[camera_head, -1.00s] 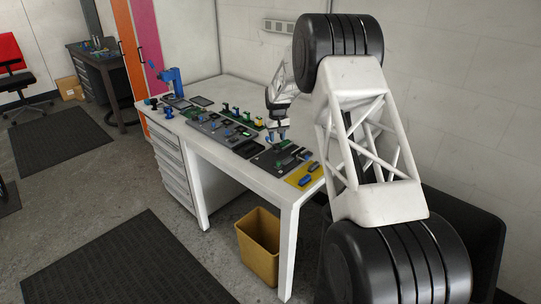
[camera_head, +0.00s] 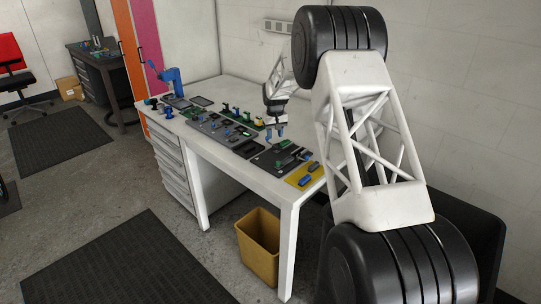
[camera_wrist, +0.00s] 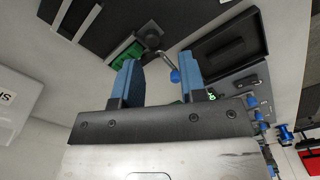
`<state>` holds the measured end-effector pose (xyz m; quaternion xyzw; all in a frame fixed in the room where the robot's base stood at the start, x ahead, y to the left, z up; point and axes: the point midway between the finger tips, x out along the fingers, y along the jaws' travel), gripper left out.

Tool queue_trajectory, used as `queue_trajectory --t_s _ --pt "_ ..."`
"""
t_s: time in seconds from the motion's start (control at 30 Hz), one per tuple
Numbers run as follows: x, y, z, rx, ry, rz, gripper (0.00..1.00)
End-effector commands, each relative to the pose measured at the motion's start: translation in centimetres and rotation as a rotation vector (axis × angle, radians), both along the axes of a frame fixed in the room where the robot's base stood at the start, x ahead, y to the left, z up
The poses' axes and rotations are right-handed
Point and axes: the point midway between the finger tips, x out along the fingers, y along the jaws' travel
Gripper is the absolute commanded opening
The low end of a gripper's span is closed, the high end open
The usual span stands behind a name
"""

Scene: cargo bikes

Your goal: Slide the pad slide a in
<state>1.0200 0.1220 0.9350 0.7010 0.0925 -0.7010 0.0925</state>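No label marks which part is pad slide a. In the wrist view, a green block (camera_wrist: 122,55) sits on a dark plate (camera_wrist: 92,30), beside a dark round post (camera_wrist: 150,36). In the head view, my gripper (camera_head: 275,131) is above the back of a dark board (camera_head: 268,160) carrying small green parts (camera_head: 284,144). Contact cannot be judged.
A black open tray (camera_wrist: 222,46) lies right of my fingers in the wrist view. Several blue and green fixtures stand along the white table (camera_head: 216,152). A yellow mat (camera_head: 304,174) with blue parts lies at the near end. A yellow bin (camera_head: 258,245) stands on the floor.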

Motion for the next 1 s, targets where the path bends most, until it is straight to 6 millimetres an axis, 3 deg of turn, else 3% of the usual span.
queue_trajectory --t_s 0.63,1.0 --pt "-2.9 2.9 2.0 0.000 0.001 0.000 0.38" --pt "-3.2 3.2 2.2 0.000 0.000 0.000 0.38"
